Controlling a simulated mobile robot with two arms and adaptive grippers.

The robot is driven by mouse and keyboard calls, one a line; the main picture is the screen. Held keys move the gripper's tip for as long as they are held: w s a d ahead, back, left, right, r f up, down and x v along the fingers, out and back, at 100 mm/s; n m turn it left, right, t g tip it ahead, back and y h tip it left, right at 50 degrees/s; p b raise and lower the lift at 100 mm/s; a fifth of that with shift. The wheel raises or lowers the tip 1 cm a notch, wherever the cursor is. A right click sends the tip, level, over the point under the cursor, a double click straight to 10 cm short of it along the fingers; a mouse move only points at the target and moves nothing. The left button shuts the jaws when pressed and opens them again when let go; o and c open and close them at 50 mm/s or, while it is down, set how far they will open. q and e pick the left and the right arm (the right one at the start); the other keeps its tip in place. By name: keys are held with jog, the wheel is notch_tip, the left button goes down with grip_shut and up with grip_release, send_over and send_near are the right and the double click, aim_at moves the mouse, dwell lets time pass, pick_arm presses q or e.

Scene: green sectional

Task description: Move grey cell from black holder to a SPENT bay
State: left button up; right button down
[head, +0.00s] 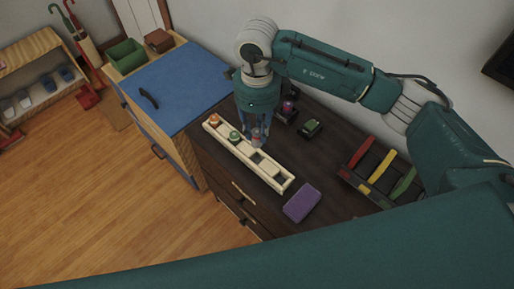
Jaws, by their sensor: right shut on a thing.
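My right gripper (256,134) points down over the long cream tray (272,171) and is shut on a small greyish cell (256,143). The cell is mostly hidden by the fingers; I cannot tell whether it touches the tray. The tray has a row of bays: an orange-topped cell (214,119) stands at its far left end and a green-topped cell (234,136) beside it. The bays toward the near right end look empty. A black holder (283,116) with a purple-topped piece (288,105) is behind the gripper. No bay labels are readable. My left gripper is not in view.
A dark green object (310,127) sits right of the black holder. A purple block (301,203) lies near the tray's right end. A rack with red, yellow and green dividers (381,166) stands at right. A blue-topped cabinet (180,88) adjoins the dark dresser top (331,170).

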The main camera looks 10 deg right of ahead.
aim_at(257, 143)
notch_tip(257, 143, down, 6)
jog(key=shift+f+p, duration=0.2)
jog(key=shift+p, duration=0.3)
notch_tip(257, 143, down, 3)
jog(key=shift+f+p, duration=0.15)
jog(key=shift+p, duration=0.2)
jog(key=shift+f, duration=0.35)
jog(key=shift+f, duration=0.1)
jog(key=shift+f, duration=0.15)
jog(key=c, duration=1.4)
grip_release()
jog(key=shift+c, duration=0.2)
